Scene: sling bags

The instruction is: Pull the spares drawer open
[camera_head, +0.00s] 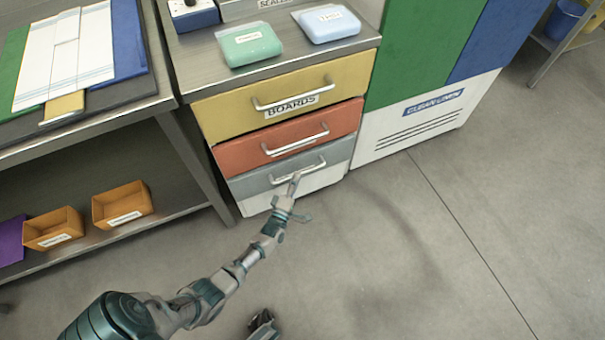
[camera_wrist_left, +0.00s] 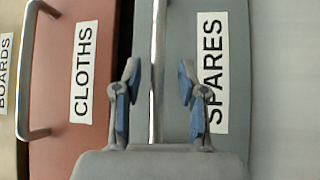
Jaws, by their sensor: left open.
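The grey spares drawer (camera_head: 255,184) is the lowest of three in the cabinet and looks closed. Its "SPARES" label (camera_wrist_left: 211,70) is readable in the left wrist view. Its bar handle (camera_head: 307,167) also shows in the left wrist view as an upright pale bar (camera_wrist_left: 157,65). My left gripper (camera_head: 295,178) is at this handle. In the left wrist view my left gripper (camera_wrist_left: 157,82) is open, with the bar between its two blue-padded fingers and a gap on each side.
The red cloths drawer (camera_head: 235,155) and yellow boards drawer (camera_head: 220,113) sit above, closed, with protruding handles. A bench (camera_head: 185,150) with orange bins (camera_head: 122,204) stands left, and a white-based unit (camera_head: 440,110) right. The floor (camera_head: 420,250) in front is clear.

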